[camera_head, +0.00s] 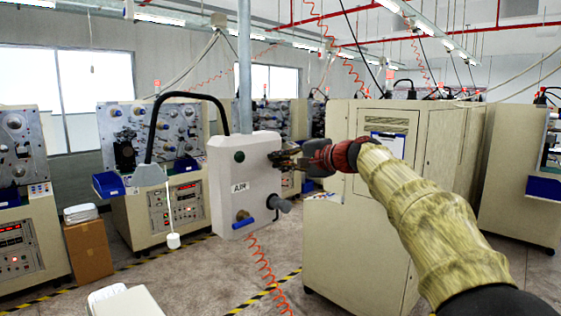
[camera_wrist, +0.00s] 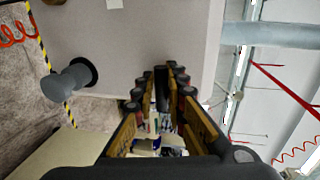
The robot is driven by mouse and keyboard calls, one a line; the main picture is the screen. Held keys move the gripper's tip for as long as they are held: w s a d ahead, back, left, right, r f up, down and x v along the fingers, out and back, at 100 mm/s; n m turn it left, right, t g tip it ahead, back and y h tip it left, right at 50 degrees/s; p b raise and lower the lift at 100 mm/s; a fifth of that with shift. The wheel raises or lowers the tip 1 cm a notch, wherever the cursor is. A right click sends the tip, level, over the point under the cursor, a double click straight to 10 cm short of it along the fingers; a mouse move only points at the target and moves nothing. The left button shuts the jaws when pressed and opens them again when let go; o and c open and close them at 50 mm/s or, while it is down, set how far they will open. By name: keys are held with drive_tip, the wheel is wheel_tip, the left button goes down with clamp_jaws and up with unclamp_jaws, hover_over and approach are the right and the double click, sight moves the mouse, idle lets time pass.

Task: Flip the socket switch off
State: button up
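A pale box labelled AIR (camera_head: 235,205) hangs on a grey pole in the head view. It has a dark round spot on its front, a blue handle (camera_head: 236,223) below and a grey round plug (camera_head: 281,204) at its lower right. My gripper (camera_head: 281,158) is at the upper right side of the box. In the wrist view the box's side face (camera_wrist: 125,45) fills the upper middle and the grey plug (camera_wrist: 68,82) is at left. My gripper's fingers (camera_wrist: 160,88) stand apart, with a dark upright part between their tips. I cannot tell whether this is the socket switch or whether they touch it.
Tall beige cabinets (camera_head: 352,235) stand behind and right of the box. Winding machines (camera_head: 165,200) stand at left, with a cardboard box (camera_head: 89,250) on the floor. A coiled red hose (camera_head: 266,275) hangs below the box. Floor shows between the machines and cabinets.

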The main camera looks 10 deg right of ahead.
drive_tip(key=o, duration=0.4)
drive_tip(key=shift+c, duration=0.2)
drive_tip(key=shift+r, duration=0.1)
drive_tip(key=v, duration=1.2)
